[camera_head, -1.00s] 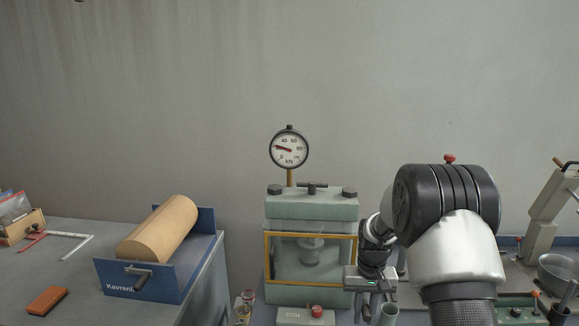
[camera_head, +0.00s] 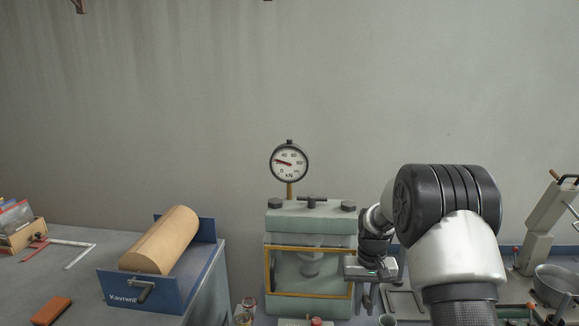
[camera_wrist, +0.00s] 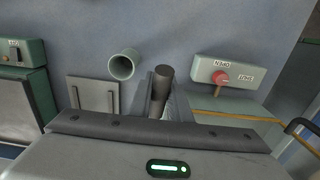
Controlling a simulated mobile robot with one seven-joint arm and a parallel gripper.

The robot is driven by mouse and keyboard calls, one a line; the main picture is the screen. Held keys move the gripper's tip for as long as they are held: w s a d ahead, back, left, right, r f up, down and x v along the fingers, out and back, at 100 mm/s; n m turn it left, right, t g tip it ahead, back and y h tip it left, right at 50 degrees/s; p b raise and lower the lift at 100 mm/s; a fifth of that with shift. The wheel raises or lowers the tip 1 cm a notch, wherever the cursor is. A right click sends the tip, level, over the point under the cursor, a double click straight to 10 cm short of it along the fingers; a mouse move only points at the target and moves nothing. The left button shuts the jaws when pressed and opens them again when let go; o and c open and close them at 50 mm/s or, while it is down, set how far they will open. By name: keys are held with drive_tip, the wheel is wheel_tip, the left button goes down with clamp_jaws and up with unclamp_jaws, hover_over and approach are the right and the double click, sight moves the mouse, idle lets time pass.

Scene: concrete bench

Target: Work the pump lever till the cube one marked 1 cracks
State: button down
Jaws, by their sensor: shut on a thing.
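The green press (camera_head: 310,222) stands against the wall, with a round dial gauge (camera_head: 289,162) on a post above it. The red needle points left, at the low part of the scale. A yellow-framed window shows a grey platen (camera_head: 310,263); I cannot make out any cube marked 1. My gripper (camera_head: 368,297) is right of the press window, pointing down. In the wrist view it is shut on a dark round-ended rod, the pump lever (camera_wrist: 163,78). The lever is mostly hidden in the head view.
A green open tube (camera_wrist: 122,64) stands close by. A blue stand with a tan cylinder (camera_head: 160,240) is at left. A metal bowl (camera_head: 556,284) is at far right.

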sight(365, 293)
drive_tip(key=r, duration=0.1)
drive_tip(key=w+r+p, duration=0.1)
drive_tip(key=r, duration=0.1)
drive_tip(key=shift+w, duration=0.15)
drive_tip(key=shift+f, duration=0.15)
drive_tip(key=shift+s+f+b, duration=0.45)
drive_tip(key=shift+f+b, duration=0.25)
drive_tip(key=shift+f, duration=0.4)
drive_tip(key=shift+s+f+b, duration=0.4)
drive_tip(key=shift+f+b, duration=0.3)
drive_tip(key=shift+f, duration=0.35)
drive_tip(key=shift+s+f+b, duration=0.45)
drive_tip(key=shift+f+b, duration=0.25)
drive_tip(key=shift+f, duration=0.4)
drive_tip(key=shift+s+f+b, duration=0.15)
drive_tip(key=shift+f+b, duration=0.9)
drive_tip(key=shift+f, duration=0.6)
drive_tip(key=shift+r, duration=0.1)
